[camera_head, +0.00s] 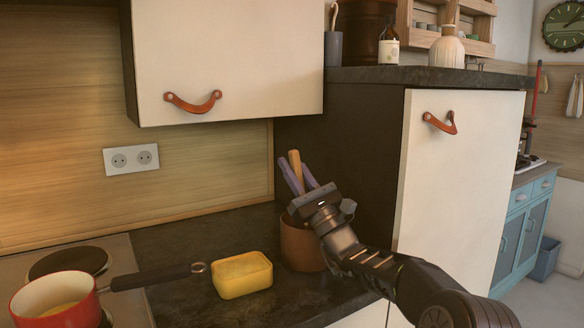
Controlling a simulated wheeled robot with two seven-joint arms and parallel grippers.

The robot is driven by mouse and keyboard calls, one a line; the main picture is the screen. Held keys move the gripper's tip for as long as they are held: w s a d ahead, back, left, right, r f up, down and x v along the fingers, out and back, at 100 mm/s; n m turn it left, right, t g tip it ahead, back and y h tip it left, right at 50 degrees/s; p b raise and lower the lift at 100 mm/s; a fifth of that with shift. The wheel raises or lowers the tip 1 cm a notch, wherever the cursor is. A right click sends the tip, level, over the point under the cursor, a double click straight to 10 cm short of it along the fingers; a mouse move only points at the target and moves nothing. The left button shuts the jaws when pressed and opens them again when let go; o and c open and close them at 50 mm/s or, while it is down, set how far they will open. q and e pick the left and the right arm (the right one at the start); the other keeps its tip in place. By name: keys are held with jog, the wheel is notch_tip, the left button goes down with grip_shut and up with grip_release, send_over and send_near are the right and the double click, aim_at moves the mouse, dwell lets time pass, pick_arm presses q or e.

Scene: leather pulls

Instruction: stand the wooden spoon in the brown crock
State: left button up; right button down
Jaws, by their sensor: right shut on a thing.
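The brown crock (300,248) stands on the dark counter near the tall cabinet's side. My right gripper (299,178) reaches in from the lower right, and its body covers part of the crock's rim. Its two purplish fingers point up and left, one on each side of the wooden spoon (295,163), and are shut on it. Only a short, nearly upright, slightly tilted length of the spoon shows above the crock. Its lower part is hidden behind the gripper, so I cannot tell whether it is inside the crock. My left gripper is not in view.
A yellow tub (242,276) sits just left of the crock. A red pan (52,302) is on the hob, its dark handle (155,278) pointing toward the tub. The tall cabinet (455,185) rises close on the right. An upper cupboard (230,55) hangs above.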

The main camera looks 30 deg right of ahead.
jog(key=c, duration=1.3)
grip_release()
jog(key=shift+o, duration=0.2)
jog(key=shift+f, duration=0.15)
jog(key=shift+s+f, duration=0.2)
jog(key=shift+s, duration=0.05)
jog(key=s+d+b, duration=0.1)
jog(key=s+d, duration=0.1)
jog(key=s, duration=1)
jog(key=shift+s+f, duration=0.15)
jog(key=shift+r+p, duration=0.6)
jog(key=shift+r, duration=0.95)
